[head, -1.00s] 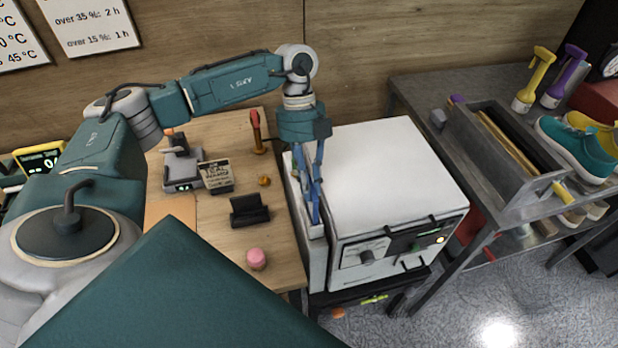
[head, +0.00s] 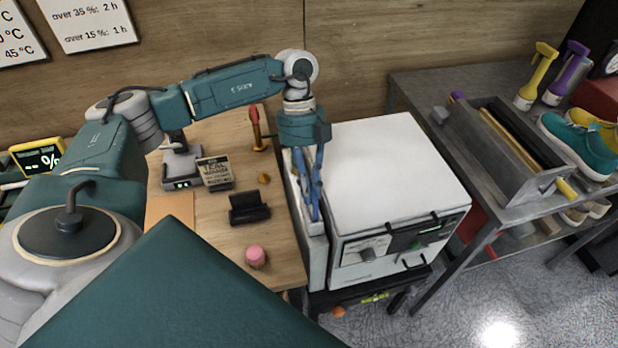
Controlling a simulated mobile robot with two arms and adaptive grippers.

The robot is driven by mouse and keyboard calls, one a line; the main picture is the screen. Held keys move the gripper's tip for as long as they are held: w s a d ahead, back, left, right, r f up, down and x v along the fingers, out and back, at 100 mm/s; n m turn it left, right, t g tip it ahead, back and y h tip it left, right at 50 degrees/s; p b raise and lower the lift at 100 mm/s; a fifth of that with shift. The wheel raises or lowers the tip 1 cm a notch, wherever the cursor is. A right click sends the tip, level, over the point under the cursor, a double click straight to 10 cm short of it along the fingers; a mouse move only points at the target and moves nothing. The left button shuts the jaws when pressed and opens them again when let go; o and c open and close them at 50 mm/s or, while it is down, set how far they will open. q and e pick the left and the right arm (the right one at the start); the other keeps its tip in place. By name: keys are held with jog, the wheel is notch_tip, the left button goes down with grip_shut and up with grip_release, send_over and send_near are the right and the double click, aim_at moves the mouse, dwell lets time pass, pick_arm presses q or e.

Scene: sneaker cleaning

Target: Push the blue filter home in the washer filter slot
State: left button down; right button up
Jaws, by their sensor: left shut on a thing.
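The white washer (head: 395,170) stands right of the wooden bench, with a knob and dark panel on its front. A narrow white housing (head: 316,262) runs along its left side. My left gripper (head: 314,217) points down at the top of this housing. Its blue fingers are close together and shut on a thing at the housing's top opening. Blue shows between and below the fingers, so the filter is hard to tell from them. How deep the filter sits in the slot is hidden. My right gripper is not in view.
The wooden bench (head: 275,225) holds a black holder (head: 248,208), a pink cylinder (head: 256,257), a small sign (head: 215,174) and a red-tipped tool (head: 256,130). A metal table at right bears a grey tray (head: 480,165), spray bottles (head: 536,77) and a teal sneaker (head: 575,145).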

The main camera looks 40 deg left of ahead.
pick_arm(q)
jog(key=c, duration=1.6)
grip_release()
jog(key=shift+r, duration=0.15)
jog(key=v, duration=1.1)
jog(key=shift+r, duration=0.35)
jog(key=shift+f, duration=0.1)
